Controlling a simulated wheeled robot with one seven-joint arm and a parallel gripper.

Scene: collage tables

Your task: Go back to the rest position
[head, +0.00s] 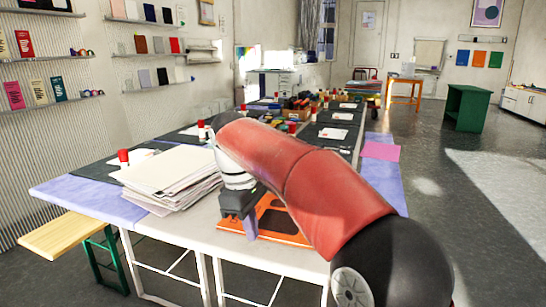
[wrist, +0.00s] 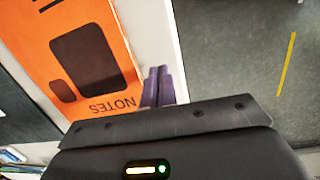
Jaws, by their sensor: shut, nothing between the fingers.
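My gripper (head: 250,230) hangs at the end of my red arm over the front part of the long table (head: 190,228). Its purple fingers are together with nothing between them, and they show in the wrist view (wrist: 157,85). An orange item marked "NOTES" (wrist: 115,55) lies on the table beside the fingers. It also shows in the head view (head: 283,238), partly hidden by my arm. I cannot tell from these views whether the fingers touch it.
A stack of paper (head: 165,180) stands left of my gripper. Jars and tools crowd the table farther back. A yellow bench (head: 65,236) stands at the front left. A pink sheet (head: 381,151) juts out at the right edge. The floor (head: 440,200) at right is open.

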